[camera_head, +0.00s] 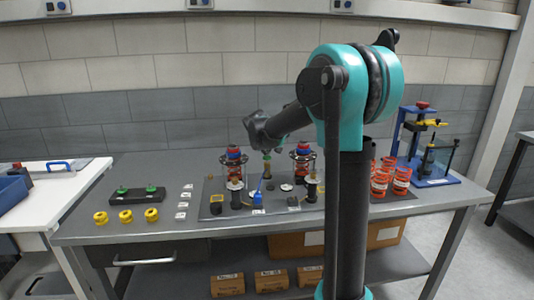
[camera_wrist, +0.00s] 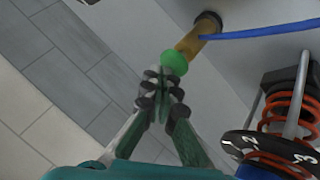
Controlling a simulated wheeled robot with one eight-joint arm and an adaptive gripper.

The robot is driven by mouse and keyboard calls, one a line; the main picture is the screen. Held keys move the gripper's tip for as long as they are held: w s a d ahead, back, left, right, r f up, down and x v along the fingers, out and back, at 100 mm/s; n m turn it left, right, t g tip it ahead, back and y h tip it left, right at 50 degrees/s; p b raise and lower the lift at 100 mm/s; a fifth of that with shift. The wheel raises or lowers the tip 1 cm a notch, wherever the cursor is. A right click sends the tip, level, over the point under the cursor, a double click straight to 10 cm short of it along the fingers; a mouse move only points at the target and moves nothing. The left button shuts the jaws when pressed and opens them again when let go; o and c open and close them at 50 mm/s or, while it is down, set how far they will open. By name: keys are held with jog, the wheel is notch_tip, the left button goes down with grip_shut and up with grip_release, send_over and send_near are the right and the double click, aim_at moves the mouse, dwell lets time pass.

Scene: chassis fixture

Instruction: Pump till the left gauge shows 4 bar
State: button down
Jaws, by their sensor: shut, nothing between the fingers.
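The pump (camera_head: 267,173) is a slim brass-coloured cylinder with a green knob, upright in the middle of the fixture plate (camera_head: 222,228). In the wrist view its brass body (camera_wrist: 191,45) and green knob (camera_wrist: 173,62) lie just beyond my fingertips. My gripper (camera_wrist: 164,88) is shut and empty, its tips close to the knob; I cannot tell if they touch. In the head view my wrist is over the pump and the fingers are hard to make out.
Red-topped spring struts (camera_head: 233,160) (camera_head: 303,157) flank the pump. A blue hose (camera_wrist: 262,32) runs from it. Yellow knobs (camera_head: 126,216) and a black block (camera_head: 137,195) lie left; orange springs (camera_head: 380,182) and a blue press (camera_head: 425,150) stand right.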

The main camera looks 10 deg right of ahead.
aim_at(266, 158)
jog(key=shift+r, duration=1.65)
jog(key=shift+r, duration=2.5)
jog(key=shift+s, duration=0.1)
